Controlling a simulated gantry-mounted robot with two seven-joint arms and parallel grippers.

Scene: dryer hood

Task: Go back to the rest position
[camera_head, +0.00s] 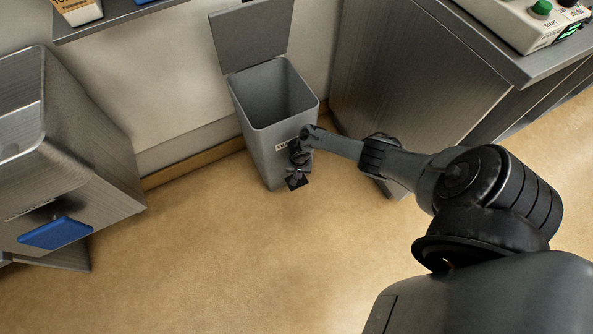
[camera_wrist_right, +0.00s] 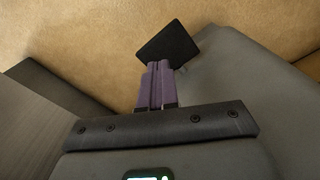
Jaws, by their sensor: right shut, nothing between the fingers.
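My right arm reaches in from the right in the head view. My right gripper (camera_head: 297,169) is low in front of the grey bin (camera_head: 262,145), over a small black plate (camera_head: 299,182) at the bin's foot. In the right wrist view the two purple-grey fingers (camera_wrist_right: 157,67) are together and empty. Their tips overlap the edge of the black plate (camera_wrist_right: 168,42); I cannot tell whether they touch it. The bin's lid (camera_head: 250,35) stands open, and the bin looks empty inside as far as I see. My left gripper is not in view.
A metal cabinet (camera_head: 395,95) stands close right of the bin, with a control box (camera_head: 530,22) on the counter above. A metal unit with a blue handle (camera_head: 55,233) stands at the left. A shelf edge (camera_head: 115,20) is at the upper left. The tan floor (camera_head: 230,255) in front is clear.

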